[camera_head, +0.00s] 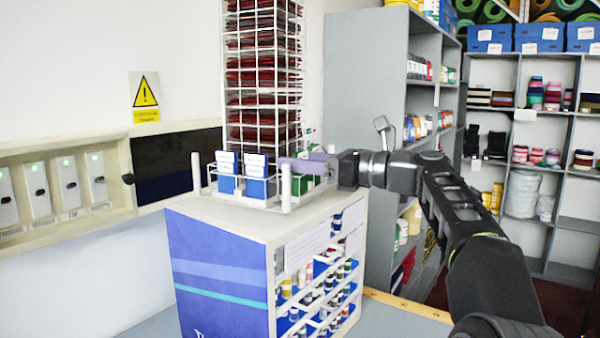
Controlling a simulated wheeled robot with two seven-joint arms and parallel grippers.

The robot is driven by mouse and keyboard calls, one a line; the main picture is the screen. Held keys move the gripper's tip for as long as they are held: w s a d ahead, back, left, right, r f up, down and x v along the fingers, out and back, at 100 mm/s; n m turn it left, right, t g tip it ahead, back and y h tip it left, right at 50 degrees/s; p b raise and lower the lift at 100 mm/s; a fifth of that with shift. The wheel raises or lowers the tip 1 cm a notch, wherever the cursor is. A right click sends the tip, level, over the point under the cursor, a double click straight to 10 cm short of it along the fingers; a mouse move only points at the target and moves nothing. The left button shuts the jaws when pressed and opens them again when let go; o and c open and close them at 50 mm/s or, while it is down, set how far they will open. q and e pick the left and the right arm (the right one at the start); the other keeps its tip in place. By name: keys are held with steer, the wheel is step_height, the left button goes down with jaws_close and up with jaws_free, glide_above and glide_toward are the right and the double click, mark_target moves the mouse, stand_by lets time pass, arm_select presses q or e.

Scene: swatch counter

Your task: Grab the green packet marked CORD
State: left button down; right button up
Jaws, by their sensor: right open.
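Green packets (300,186) stand at the right end of the low white wire rack on top of the counter unit. They are partly hidden by a white post and my right gripper, and I cannot read CORD on any of them. My right gripper (300,163) comes in from the right, with its pale lavender fingers level across the upper part of the green packets. It is open; I cannot tell whether a packet is between the fingers. My left gripper is not in view.
Blue packets with white labels (256,187) stand left of the green ones. A tall wire rack of dark red packets (262,75) rises behind. The counter unit (225,265) has paint bottles in its side. Grey shelves (365,75) stand at the right.

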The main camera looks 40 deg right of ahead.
stand_by(0.6)
steer(key=c, duration=1.1)
